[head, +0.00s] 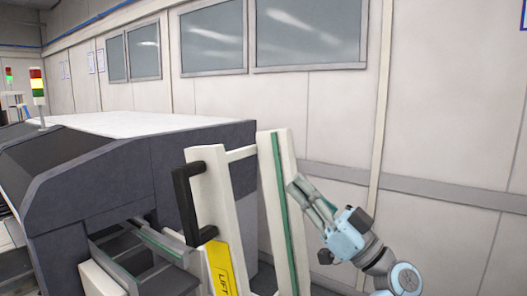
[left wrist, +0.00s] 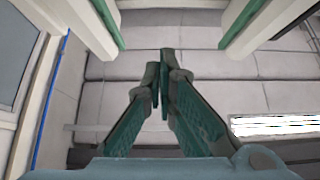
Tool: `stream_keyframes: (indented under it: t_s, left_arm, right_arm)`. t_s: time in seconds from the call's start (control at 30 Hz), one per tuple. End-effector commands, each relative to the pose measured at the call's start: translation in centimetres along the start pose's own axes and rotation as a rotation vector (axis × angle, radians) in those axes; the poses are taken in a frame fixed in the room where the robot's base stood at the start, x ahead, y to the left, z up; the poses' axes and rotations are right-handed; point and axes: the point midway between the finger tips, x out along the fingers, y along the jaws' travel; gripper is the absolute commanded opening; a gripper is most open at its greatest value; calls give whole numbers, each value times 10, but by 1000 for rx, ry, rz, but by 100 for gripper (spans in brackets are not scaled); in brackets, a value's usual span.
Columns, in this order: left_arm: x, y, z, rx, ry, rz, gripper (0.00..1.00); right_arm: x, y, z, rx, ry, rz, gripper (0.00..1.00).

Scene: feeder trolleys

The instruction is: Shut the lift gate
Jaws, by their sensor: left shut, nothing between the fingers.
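The lift gate appears to be the white upright frame in the head view, with a near post (head: 213,165) and a far post (head: 284,165) joined by a crossbar. A black handle (head: 184,206) is on the near post, above a yellow label (head: 219,268) reading LIFT. A green strip runs down the far post. My left gripper (head: 294,186) is shut and empty, beside the far post; I cannot tell whether it touches. In the left wrist view its green fingers (left wrist: 160,75) meet, with white rails edged in green beyond. My right gripper is not in view.
A large dark grey machine (head: 110,180) with a white top stands left of the frame. A rail (head: 160,246) juts from its lower front. A panelled wall (head: 440,120) with windows runs behind. A signal light (head: 37,88) stands at far left.

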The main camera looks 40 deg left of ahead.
Motion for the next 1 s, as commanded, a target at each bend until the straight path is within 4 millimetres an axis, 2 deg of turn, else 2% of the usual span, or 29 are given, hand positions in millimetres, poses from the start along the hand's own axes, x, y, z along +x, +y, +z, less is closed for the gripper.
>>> stream_keyframes:
  t_s: [0.43,0.5,0.7,1.0]
  left_arm:
    - [95,-2,-2,-5,2,-7,0]
    - [104,-2,7,-3,2,-6,0]
    - [121,-1,25,-5,1,-5,0]
    - [123,-1,28,-6,1,-4,0]
  right_arm:
    - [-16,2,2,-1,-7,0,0]
    - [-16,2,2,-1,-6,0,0]
    - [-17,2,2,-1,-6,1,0]
    - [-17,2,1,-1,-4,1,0]
